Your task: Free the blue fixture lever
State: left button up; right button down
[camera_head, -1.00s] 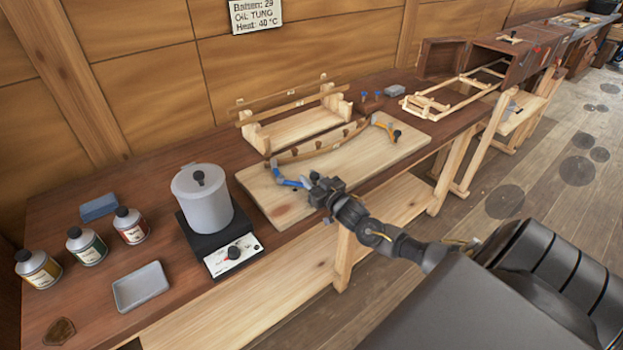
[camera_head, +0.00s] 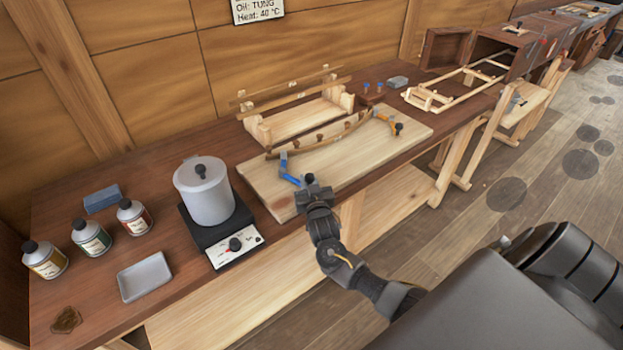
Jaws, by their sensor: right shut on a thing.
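The blue fixture lever (camera_head: 289,177) is at the left end of the bent wooden batten (camera_head: 335,136), on the pale board (camera_head: 350,168). Its handle points towards the board's front edge. My right gripper (camera_head: 311,187) is at the black knob end of this lever and shut on it; the jaws partly hide the grip. An orange lever (camera_head: 384,118) with a black knob (camera_head: 398,126) sits at the batten's right end. My left gripper is out of view.
A pot (camera_head: 204,193) stands on a hot plate (camera_head: 228,245) left of the board. Several cans, a blue block (camera_head: 102,199) and a grey tray (camera_head: 144,276) are further left. A wooden rack (camera_head: 300,118) stands behind the board.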

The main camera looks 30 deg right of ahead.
jog(key=shift+w+r, duration=0.2)
jog(key=shift+r, duration=0.45)
jog(key=c, duration=1.6)
grip_release()
jog(key=o, duration=0.5)
jog(key=shift+a, duration=0.1)
jog(key=shift+s+f, duration=0.15)
jog(key=shift+s+f, duration=0.15)
jog(key=shift+f, duration=0.05)
jog(key=shift+b+v, duration=1.05)
jog(key=shift+v, duration=4.25)
jog(key=shift+c, duration=0.3)
